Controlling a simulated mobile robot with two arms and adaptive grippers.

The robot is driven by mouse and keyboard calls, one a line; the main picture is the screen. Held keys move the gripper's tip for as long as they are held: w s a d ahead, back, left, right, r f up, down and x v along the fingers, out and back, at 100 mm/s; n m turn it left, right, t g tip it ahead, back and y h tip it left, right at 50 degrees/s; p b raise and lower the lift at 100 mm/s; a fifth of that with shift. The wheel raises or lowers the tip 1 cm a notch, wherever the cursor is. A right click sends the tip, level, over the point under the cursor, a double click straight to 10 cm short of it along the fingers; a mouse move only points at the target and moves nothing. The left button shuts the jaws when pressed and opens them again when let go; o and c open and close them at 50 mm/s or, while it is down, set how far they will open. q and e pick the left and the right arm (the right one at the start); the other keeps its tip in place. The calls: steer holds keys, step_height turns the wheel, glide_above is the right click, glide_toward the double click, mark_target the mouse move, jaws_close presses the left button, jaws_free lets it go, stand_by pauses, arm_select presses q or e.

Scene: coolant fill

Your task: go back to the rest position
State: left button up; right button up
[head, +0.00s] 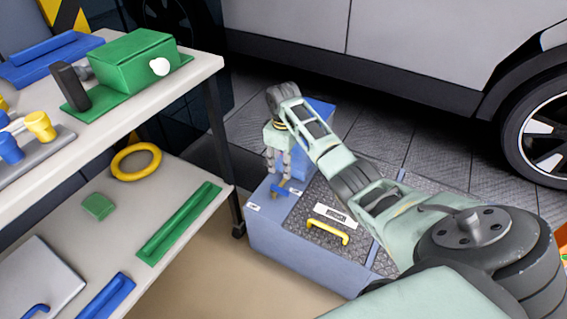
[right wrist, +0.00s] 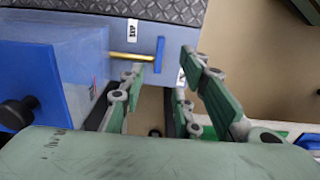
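My right arm reaches in from the right in the head view. My right gripper (head: 279,168) points down over the left end of a blue-grey chest (head: 285,238). Its fingers are apart, as the right wrist view also shows (right wrist: 168,62). A small tap with a blue handle (head: 281,189) is just below the fingertips. In the right wrist view the blue handle (right wrist: 160,54) and its brass stem (right wrist: 130,56) show by the fingertips; contact cannot be told. A translucent blue tank (head: 320,112) stands behind the gripper, partly hidden by my arm. My left gripper is not in view.
A two-level workbench (head: 190,88) stands at the left, with a green box (head: 130,60) and blue and yellow parts. A yellow ring (head: 136,176) lies on its lower shelf. The chest has a yellow handle (head: 328,231). A silver car (head: 420,40) stands behind.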

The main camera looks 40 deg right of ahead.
steer(key=shift+f, duration=0.1)
